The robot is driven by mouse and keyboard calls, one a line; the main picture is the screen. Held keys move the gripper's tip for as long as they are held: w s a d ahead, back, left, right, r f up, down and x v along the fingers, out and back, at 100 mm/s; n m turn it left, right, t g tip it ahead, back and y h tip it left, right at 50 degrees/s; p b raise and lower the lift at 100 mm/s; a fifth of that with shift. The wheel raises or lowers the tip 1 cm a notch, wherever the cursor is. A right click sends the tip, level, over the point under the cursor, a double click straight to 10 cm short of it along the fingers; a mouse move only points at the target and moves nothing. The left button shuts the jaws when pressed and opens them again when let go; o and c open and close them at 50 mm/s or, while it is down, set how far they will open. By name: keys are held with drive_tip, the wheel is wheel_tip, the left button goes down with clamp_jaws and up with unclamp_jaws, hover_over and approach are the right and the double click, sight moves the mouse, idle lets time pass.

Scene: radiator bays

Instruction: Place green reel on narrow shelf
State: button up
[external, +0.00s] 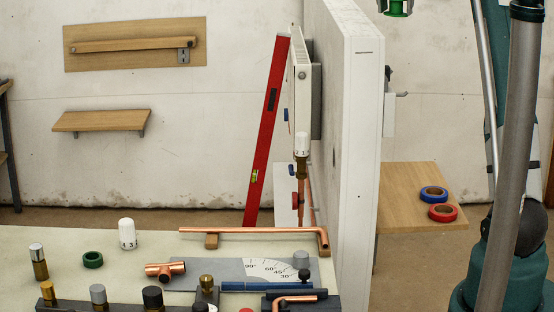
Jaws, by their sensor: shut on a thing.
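My gripper (396,5) is at the top edge, right of the white partition, mostly cut off by the frame. A bright green piece with pale parts, which looks like the green reel (397,13), is held there, high above the wooden surface. A separate dark green ring (93,260) lies flat on the bench at the left.
The tall white partition (350,150) stands between my gripper and the wall shelves. A red level (267,130) leans beside a radiator (300,80). Blue (433,191) and red (442,212) reels lie on the wooden surface at right. Pipes and fittings crowd the bench (60,240).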

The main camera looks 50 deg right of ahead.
drive_tip(key=s+d+f+m, duration=0.2)
drive_tip(key=d+f+m, duration=0.4)
drive_tip(key=f, duration=0.5)
drive_tip(key=m+g+p, duration=0.2)
drive_tip(key=m, duration=0.6)
hover_over(409, 183)
wheel_tip(409, 183, down, 17)
drive_tip(key=shift+w+f+y, duration=0.15)
drive_tip(key=shift+f+y, duration=0.05)
drive_tip(key=shift+y, duration=0.1)
wheel_tip(409, 183, down, 24)
drive_tip(key=shift+r+b, duration=0.15)
drive_tip(key=shift+b, duration=0.45)
drive_tip(key=shift+f, duration=2.1)
drive_tip(key=shift+f, duration=0.15)
drive_tip(key=o, duration=0.9)
